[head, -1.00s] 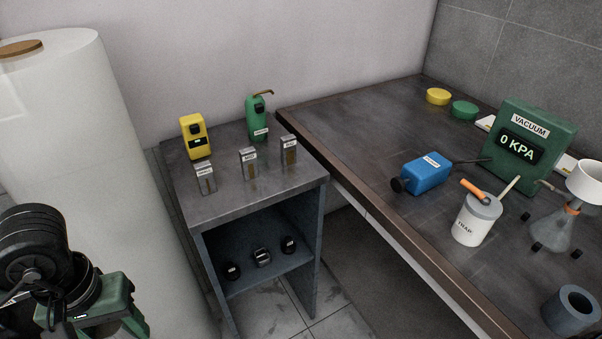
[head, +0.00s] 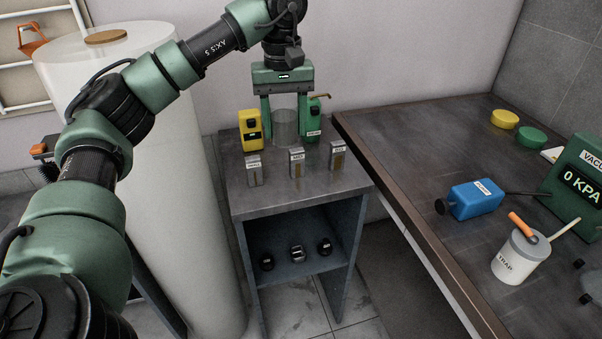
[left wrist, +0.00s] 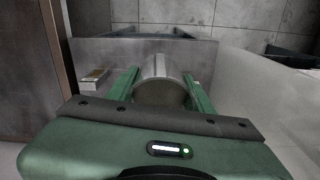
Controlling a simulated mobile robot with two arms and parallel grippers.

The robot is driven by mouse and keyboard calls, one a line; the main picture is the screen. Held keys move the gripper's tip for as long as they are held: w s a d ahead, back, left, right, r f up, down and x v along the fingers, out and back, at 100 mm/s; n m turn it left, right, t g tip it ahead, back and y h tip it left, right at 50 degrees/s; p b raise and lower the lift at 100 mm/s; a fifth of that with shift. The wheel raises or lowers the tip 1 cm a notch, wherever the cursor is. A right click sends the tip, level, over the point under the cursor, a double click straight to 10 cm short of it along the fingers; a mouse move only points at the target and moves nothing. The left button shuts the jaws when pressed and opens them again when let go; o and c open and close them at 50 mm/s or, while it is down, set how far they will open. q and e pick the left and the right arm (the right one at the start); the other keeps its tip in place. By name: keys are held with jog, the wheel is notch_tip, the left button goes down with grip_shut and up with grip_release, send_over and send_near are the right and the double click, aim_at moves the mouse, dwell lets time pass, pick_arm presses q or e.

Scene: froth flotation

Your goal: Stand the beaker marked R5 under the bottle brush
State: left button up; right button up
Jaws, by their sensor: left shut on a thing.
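My left gripper (head: 285,128) reaches down over the small grey stand at the back, with its two green fingers closed on either side of a clear greyish beaker (head: 285,120). In the left wrist view the beaker (left wrist: 159,78) sits between the fingers of the gripper (left wrist: 162,88). I cannot read an R5 mark on it, nor tell whether its base touches the stand top. I see no bottle brush. My right gripper is not in view.
A yellow bottle (head: 250,130) and a green dispenser (head: 313,122) flank the beaker closely. Several labelled blocks (head: 297,162) stand in front. The bench (head: 400,140) at right holds a blue pump (head: 474,199) and trap (head: 520,257).

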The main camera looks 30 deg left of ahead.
aim_at(273, 103)
pick_arm(q)
jog(key=shift+n, duration=0.6)
jog(key=a+r, duration=0.3)
jog(key=shift+w+r, duration=0.25)
jog(key=shift+r, duration=0.05)
jog(key=f+b, duration=0.1)
jog(key=f, duration=0.8)
jog(key=f+b, duration=0.1)
jog(key=f, duration=0.4)
jog(key=shift+a+b, duration=0.25)
jog(key=shift+b, duration=0.05)
notch_tip(273, 103, down, 6)
jog(key=shift+r, duration=0.2)
jog(key=o, duration=1.4)
jog(key=shift+f, duration=0.1)
